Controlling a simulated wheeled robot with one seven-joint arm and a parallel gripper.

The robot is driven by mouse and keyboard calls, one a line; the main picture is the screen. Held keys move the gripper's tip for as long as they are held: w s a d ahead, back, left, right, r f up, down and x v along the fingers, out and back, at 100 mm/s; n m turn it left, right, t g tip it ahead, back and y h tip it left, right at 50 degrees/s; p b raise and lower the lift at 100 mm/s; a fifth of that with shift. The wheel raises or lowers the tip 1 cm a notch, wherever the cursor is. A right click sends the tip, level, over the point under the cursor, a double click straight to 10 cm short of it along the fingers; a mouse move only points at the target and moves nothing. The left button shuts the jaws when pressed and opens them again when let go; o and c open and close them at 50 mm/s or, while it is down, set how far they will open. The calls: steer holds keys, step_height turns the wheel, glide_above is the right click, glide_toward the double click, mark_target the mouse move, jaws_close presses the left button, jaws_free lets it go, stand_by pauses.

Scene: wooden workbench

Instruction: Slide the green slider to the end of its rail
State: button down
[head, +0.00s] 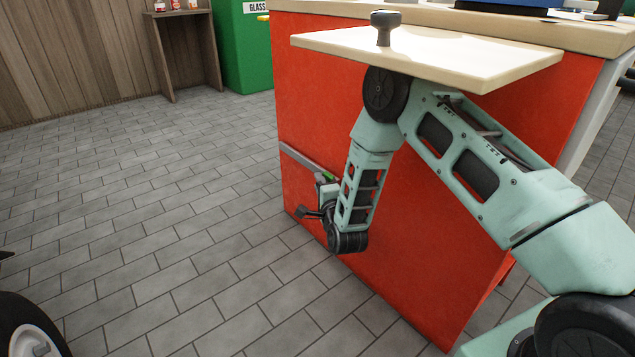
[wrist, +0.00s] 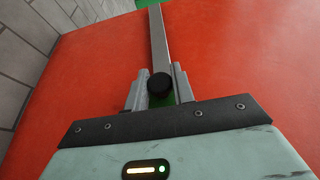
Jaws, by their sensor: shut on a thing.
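The grey rail (head: 303,160) is fixed on the red side panel of the workbench, and its visible part runs up-left from my gripper (head: 322,184) to near the panel's left edge. In the wrist view the rail (wrist: 158,40) runs straight ahead from between the fingers. A small part of the green slider (head: 328,178) shows beside my gripper. In the wrist view a green patch of the slider (wrist: 170,99) shows by a black round knob (wrist: 160,87). My gripper (wrist: 160,84) is shut on the slider, with a finger on each side of the knob. The rail's near end is hidden.
A pale board (head: 470,58) with a dark knob (head: 384,28) juts out above my arm. The red panel (head: 420,200) lies close behind the arm. The tiled floor (head: 150,190) to the left is open. A green bin (head: 240,50) and wooden stand (head: 185,45) are farther back.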

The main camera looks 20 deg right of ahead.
steer(key=shift+s, duration=0.2)
steer(key=c, duration=1.2)
jaws_free()
steer(key=shift+c, duration=0.2)
steer(key=s+a+p, duration=0.1)
steer(key=s+p, duration=0.3)
steer(key=s, duration=1.3)
steer(key=shift+s, duration=0.2)
steer(key=shift+a, duration=0.15)
